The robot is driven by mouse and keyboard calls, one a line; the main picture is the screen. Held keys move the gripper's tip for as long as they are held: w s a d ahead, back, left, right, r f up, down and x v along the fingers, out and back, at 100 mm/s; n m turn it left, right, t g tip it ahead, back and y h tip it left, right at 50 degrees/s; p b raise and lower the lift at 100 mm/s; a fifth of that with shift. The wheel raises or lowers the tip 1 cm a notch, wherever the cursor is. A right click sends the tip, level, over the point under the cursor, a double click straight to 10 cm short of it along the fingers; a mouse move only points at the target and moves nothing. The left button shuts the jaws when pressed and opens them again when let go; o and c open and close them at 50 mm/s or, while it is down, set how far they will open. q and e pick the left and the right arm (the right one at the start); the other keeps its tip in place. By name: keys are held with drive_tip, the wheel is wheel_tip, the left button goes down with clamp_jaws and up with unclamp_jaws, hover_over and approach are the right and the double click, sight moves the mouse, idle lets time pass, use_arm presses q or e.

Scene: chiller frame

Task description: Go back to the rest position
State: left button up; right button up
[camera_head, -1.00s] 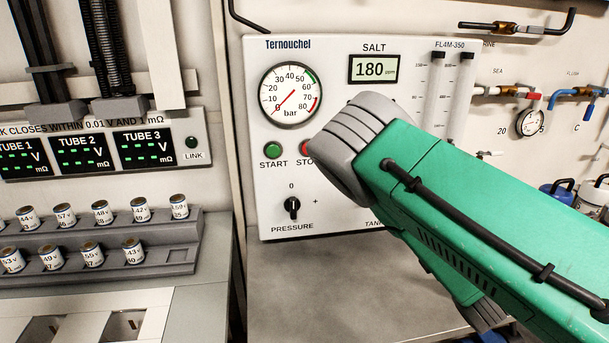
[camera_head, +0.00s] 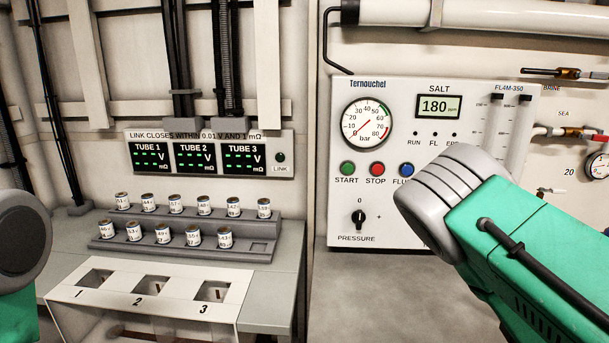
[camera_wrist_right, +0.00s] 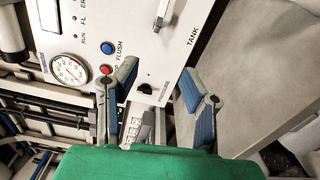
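My right arm comes in from the right in the head view, a green link with a grey rounded end; its gripper is hidden there. In the right wrist view my right gripper (camera_wrist_right: 158,95) shows two blue-padded fingers spread apart with nothing between them. The white Ternouchel panel (camera_head: 435,205) stands beyond it, with a pressure gauge (camera_head: 367,122), START, STOP and FLUSH buttons and a black pressure knob (camera_head: 359,217). The salt display (camera_head: 438,106) reads 180. A grey and green part of my left arm shows at the left edge; the left gripper is out of view.
Several small labelled cells stand in two rows on a grey stepped rack (camera_head: 262,225). In front is a white stand (camera_head: 175,296) with three numbered openings. Above is a tube display panel (camera_head: 285,140). Valves and pipes (camera_head: 567,132) are at the right. Grey counter (camera_head: 350,290) is clear.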

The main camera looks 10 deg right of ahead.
drive_tip(key=s+a+f+m+g+b, duration=0.15)
drive_tip(key=s+f+m+g, duration=0.35)
drive_tip(key=f, duration=0.5)
drive_tip(key=s+a+f+m+g, duration=0.35)
drive_tip(key=s+f, duration=0.25)
drive_tip(key=f, duration=0.3)
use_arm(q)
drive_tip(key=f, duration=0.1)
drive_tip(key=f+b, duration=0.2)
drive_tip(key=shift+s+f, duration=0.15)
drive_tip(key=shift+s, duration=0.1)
use_arm(e)
drive_tip(key=s+a+f+m+g+y, duration=0.2)
drive_tip(key=s+a+f+m+g, duration=0.1)
drive_tip(key=s+a, duration=0.3)
drive_tip(key=s+a+f+m+g+y, duration=0.2)
drive_tip(key=s+a+f+m+g, duration=0.2)
drive_tip(key=s, duration=0.6)
drive_tip(key=a+f+g, duration=0.1)
drive_tip(key=a+f, duration=0.1)
drive_tip(key=a, duration=0.1)
drive_tip(key=shift+s, duration=0.25)
drive_tip(key=shift+w+g, duration=0.1)
drive_tip(key=shift+g, duration=0.15)
